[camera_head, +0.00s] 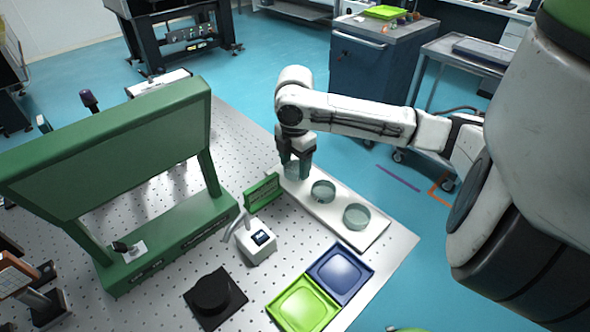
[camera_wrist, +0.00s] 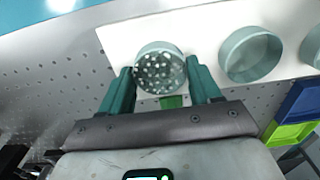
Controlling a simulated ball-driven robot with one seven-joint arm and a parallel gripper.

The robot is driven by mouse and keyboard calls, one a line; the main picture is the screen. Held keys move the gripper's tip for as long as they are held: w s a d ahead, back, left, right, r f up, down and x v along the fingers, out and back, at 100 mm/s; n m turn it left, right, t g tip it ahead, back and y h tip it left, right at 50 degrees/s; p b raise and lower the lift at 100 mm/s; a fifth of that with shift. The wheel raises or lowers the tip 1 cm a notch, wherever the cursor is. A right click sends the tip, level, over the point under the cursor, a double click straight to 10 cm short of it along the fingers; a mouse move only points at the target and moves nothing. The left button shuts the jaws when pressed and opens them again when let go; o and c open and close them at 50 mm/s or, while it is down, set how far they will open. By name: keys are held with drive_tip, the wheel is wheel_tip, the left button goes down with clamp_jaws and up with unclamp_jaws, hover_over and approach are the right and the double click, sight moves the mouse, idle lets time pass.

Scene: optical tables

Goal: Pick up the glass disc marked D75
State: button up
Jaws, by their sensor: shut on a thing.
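Three clear glass discs stand in a row on a white board (camera_head: 377,232). The far disc (camera_head: 292,172) is partly hidden by my gripper (camera_head: 296,170), which reaches down over it. In the wrist view my gripper (camera_wrist: 160,88) has its green fingers on either side of this disc (camera_wrist: 158,68), shut on it. The disc appears at the board, and I cannot tell whether it is lifted. The middle disc (camera_head: 323,191) and the near disc (camera_head: 356,216) stand free. No D75 mark can be read on any disc.
A green sign (camera_head: 262,193) and a small white device (camera_head: 256,241) stand left of the board. A blue tray (camera_head: 364,272) and a lime tray (camera_head: 329,318) lie nearer. A large green frame (camera_head: 110,150) fills the left of the perforated table.

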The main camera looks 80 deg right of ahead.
drive_tip(key=c, duration=0.4)
drive_tip(key=shift+r, duration=0.1)
